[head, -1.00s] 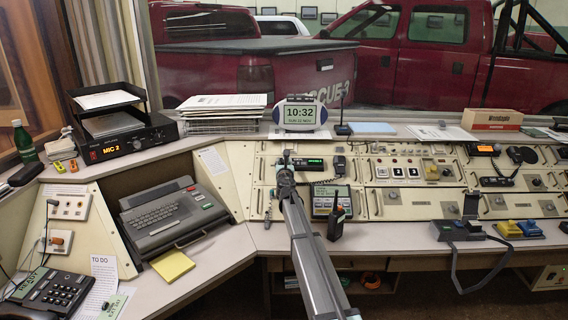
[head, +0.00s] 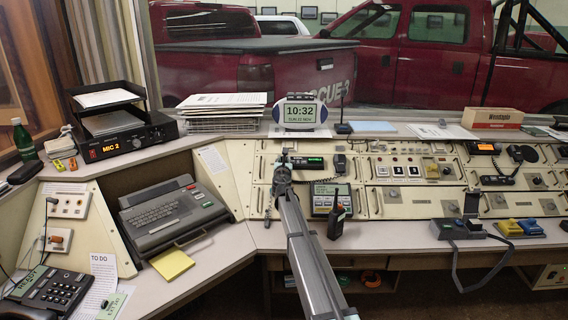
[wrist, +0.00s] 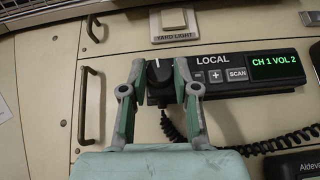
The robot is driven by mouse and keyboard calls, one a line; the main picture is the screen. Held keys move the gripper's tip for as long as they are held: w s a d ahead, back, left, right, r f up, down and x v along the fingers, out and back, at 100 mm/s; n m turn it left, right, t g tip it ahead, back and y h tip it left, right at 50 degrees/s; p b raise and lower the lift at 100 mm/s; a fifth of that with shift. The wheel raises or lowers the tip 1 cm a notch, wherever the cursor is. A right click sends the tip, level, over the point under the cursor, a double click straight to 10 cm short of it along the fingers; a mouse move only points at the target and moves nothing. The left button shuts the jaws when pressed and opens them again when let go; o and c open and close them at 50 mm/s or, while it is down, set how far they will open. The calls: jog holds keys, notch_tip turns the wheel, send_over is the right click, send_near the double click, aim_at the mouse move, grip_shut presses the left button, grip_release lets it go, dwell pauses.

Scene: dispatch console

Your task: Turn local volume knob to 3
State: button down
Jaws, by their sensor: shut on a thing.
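The LOCAL radio unit (wrist: 235,71) shows in the wrist view with minus, plus and SCAN buttons. Its green display (wrist: 275,65) reads "CH 1 VOL 2". The black local volume knob (wrist: 158,76) with a white pointer mark is at the unit's left end. My gripper (wrist: 159,72) has one finger on each side of the knob and is shut on it. In the head view my gripper (head: 283,162) is at the console panel, and my arm hides the knob. The radio's green display (head: 315,162) shows just right of it.
A YARD LIGHT switch (wrist: 173,20) sits just above the knob. A metal handle (wrist: 89,104) is to the left. A coiled cord (wrist: 185,138) hangs below the radio. A handheld radio (head: 336,220) stands on the desk right of my arm.

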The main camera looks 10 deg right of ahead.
jog(key=m+h+b, duration=0.1)
jog(key=m, duration=0.1)
jog(key=m+g+h+b, duration=0.1)
jog(key=m+h, duration=0.1)
jog(key=shift+w+a+h, duration=0.2)
jog(key=shift+a+h, duration=0.1)
jog(key=shift+a, duration=0.05)
jog(key=m+g+h, duration=0.1)
jog(key=m, duration=0.1)
jog(key=m+g+h, duration=0.1)
jog(key=shift+w+a+r+m+h, duration=0.15)
jog(key=shift+m+h, duration=0.25)
jog(key=m+g+h, duration=0.2)
jog(key=m, duration=0.1)
jog(key=shift+w+a+r+g+p, duration=0.1)
jog(key=shift+g+p, duration=0.25)
jog(key=shift+g, duration=0.05)
jog(key=shift+m+g+h+p, duration=0.6)
jog(key=shift+m+g, duration=0.9)
jog(key=shift+m, duration=0.4)
jog(key=c, duration=1.2)
grip_release()
jog(key=shift+o, duration=0.2)
jog(key=shift+a, duration=0.1)
